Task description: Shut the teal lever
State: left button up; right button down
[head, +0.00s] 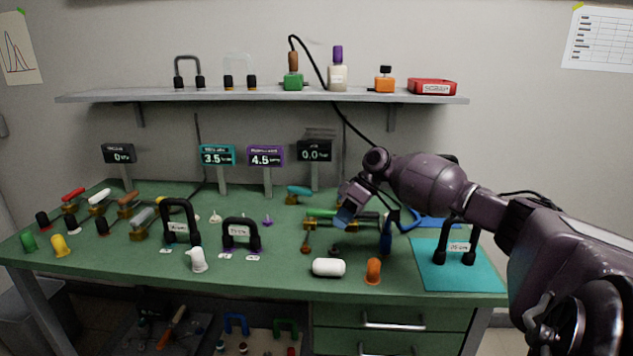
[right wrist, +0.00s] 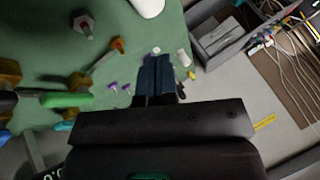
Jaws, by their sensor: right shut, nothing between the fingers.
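The teal lever (head: 299,190) stands near the back middle of the green table, on a small brass base. Its handle points right and lies nearly level. My right gripper (head: 344,217) is shut and empty, in front and to the right of the teal lever and apart from it. In the right wrist view its dark blue fingers (right wrist: 154,76) are together. A teal piece (right wrist: 65,125), perhaps the lever's handle, shows partly hidden beside the gripper body. My left gripper is not in view.
A green-handled lever (head: 325,213) is close beside my right gripper and also shows in the right wrist view (right wrist: 65,99). A white cylinder (head: 328,267) and an orange piece (head: 373,270) lie near the front edge. Display posts (head: 316,150) stand behind.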

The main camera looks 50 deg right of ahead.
aim_at(291, 190)
jog(key=i+l, duration=0.55)
jog(key=l, duration=0.25)
jog(key=i+l, duration=0.3)
jog(key=l, duration=0.15)
